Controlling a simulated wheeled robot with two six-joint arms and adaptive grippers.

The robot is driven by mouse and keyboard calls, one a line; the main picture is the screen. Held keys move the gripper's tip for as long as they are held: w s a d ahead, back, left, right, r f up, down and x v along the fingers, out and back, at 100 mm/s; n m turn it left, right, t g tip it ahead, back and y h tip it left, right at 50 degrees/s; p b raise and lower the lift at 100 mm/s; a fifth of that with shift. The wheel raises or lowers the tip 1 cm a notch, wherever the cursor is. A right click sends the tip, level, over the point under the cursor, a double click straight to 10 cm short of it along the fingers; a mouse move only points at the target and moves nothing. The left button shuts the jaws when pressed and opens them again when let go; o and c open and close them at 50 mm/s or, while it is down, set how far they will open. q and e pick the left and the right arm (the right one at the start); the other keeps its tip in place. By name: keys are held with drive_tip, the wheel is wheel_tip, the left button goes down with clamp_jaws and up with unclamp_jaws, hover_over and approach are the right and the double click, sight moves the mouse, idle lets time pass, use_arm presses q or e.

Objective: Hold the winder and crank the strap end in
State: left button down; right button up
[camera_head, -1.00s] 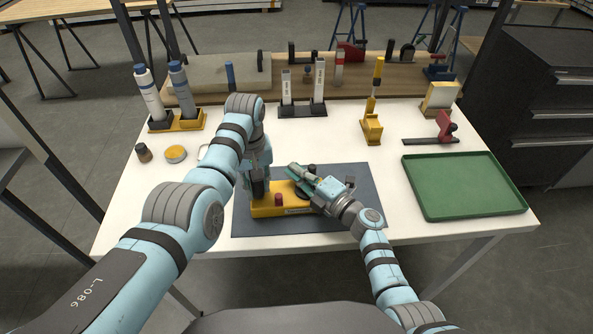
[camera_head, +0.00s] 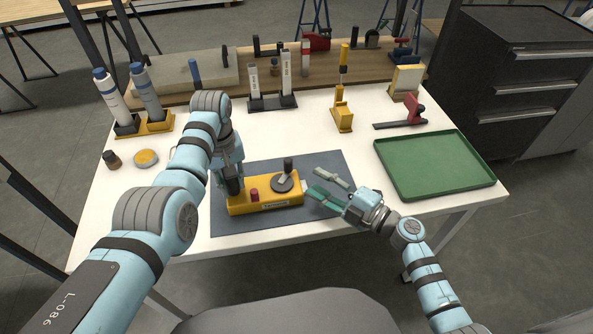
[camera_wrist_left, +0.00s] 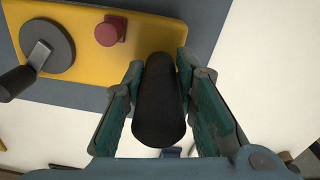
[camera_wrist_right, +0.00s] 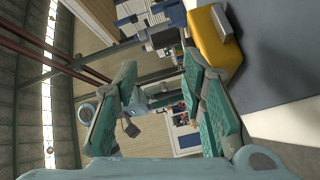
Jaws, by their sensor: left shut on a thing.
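The yellow winder (camera_head: 265,208) lies on the dark mat. It has a black upright grip (camera_wrist_left: 160,105), a red knob (camera_head: 254,194) and a grey crank disc (camera_head: 283,183) with a black crank handle (camera_head: 288,163). My left gripper (camera_wrist_left: 160,85) is shut around the black grip; its fingers partly hide the grip in the head view. My right gripper (camera_head: 318,182) is open and empty just right of the winder, clear of the crank. The winder's yellow end also shows in the right wrist view (camera_wrist_right: 212,42). I cannot clearly make out the strap end.
The dark mat (camera_head: 330,160) lies on the white table. A green tray (camera_head: 435,190) is at the right, with a red clamp (camera_head: 412,112) behind it. A yellow stand (camera_head: 342,115), bottles (camera_head: 147,92) and a yellow-lidded tin (camera_head: 146,158) stand farther back or left.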

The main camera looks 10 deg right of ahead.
sight(288, 159)
drive_tip(key=m, duration=0.2)
drive_tip(key=d+m, duration=0.1)
drive_tip(key=m, duration=0.1)
drive_tip(key=shift+r, duration=0.1)
drive_tip(key=m, duration=0.3)
drive_tip(key=shift+d+m, duration=0.25)
drive_tip(key=shift+m, duration=0.05)
drive_tip(key=m, duration=0.3)
drive_tip(key=shift+s+r+y, duration=0.1)
drive_tip(key=shift+r+y, duration=0.05)
drive_tip(key=shift+y, duration=0.15)
drive_tip(key=shift+m, duration=1.1)
drive_tip(key=shift+a+m, duration=0.1)
drive_tip(key=shift+m, duration=0.4)
drive_tip(key=x, duration=1.2)
drive_tip(key=shift+s, duration=0.1)
clamp_jaws()
